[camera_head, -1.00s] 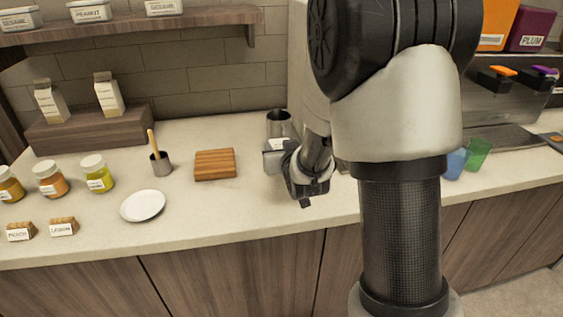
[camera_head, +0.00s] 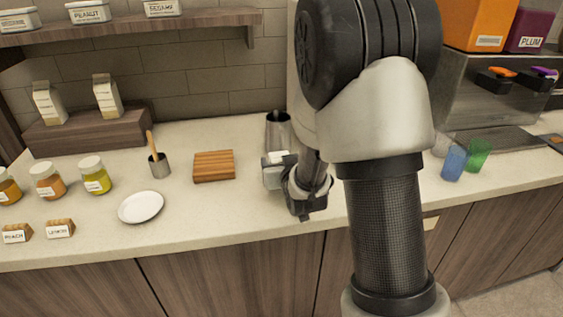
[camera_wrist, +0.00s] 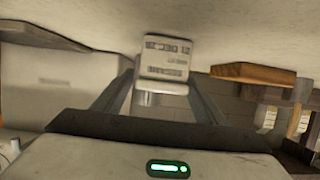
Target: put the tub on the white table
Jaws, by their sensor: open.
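A small pale tub with a printed label (camera_wrist: 166,57) is straight ahead of my gripper (camera_wrist: 161,78) in the wrist view. The fingers lie one on each side of it, open; whether they touch it I cannot tell. I cannot make out a separate white table.
The pale counter (camera_head: 230,215) holds a wooden board (camera_head: 214,166), a white plate (camera_head: 141,207), the steel can (camera_head: 278,130) and several jars. A blue cup (camera_head: 454,163) and a green cup (camera_head: 477,153) stand right of my arm. Free counter lies between plate and gripper.

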